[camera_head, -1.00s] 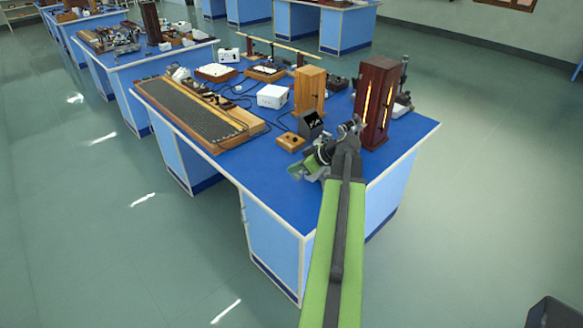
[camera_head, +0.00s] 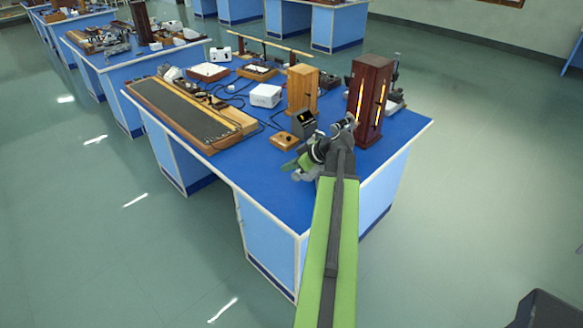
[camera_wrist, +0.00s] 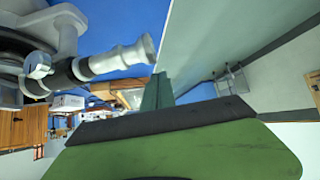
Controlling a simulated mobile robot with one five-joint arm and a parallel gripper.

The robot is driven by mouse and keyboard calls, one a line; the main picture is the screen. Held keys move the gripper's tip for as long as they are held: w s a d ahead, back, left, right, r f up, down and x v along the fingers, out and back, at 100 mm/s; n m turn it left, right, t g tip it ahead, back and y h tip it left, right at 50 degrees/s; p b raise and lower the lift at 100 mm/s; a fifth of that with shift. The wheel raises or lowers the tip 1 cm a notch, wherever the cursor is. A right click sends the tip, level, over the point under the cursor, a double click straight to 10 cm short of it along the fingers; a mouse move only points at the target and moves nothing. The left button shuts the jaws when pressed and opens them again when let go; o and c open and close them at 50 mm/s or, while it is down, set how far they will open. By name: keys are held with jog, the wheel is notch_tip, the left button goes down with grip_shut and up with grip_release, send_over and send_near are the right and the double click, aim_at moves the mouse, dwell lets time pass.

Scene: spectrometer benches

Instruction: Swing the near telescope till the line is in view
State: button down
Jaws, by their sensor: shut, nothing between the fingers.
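The near spectrometer shows at the front corner of the blue bench, mostly behind my arm. In the wrist view, its telescope (camera_wrist: 112,62) is a black and pale grey tube at upper left, its end pointing right. My gripper (camera_wrist: 157,92) is shut and empty; its dark green fingers are just below and right of the tube's end. I cannot tell whether they touch it. In the head view, my arm covers much of the instrument. A small dark screen (camera_head: 304,122) beside the instrument shows a tiny yellow mark, too small to read.
A dark red lamp cabinet (camera_head: 358,100) with glowing slits stands right of my wrist. A light wooden cabinet (camera_head: 302,88), a small wooden box (camera_head: 285,141) and a white box (camera_head: 265,95) stand behind. A long grooved board (camera_head: 185,110) lies left.

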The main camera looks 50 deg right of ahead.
jog(key=s+d+r+p, duration=0.2)
jog(key=s+r+p, duration=0.3)
jog(key=r+p, duration=0.25)
jog(key=s+d+f+m+g, duration=0.1)
jog(key=s+d+m, duration=0.3)
jog(key=s+m, duration=1.1)
jog(key=w+a+f+m+b, duration=0.1)
jog(key=w+a+f+b, duration=0.1)
jog(key=w+f+b, duration=0.2)
jog(key=w+a+f+m+b, duration=0.1)
jog(key=w+f+b, duration=0.3)
jog(key=w, duration=0.5)
jog(key=shift+a+f, duration=0.15)
jog(key=shift+a, duration=0.25)
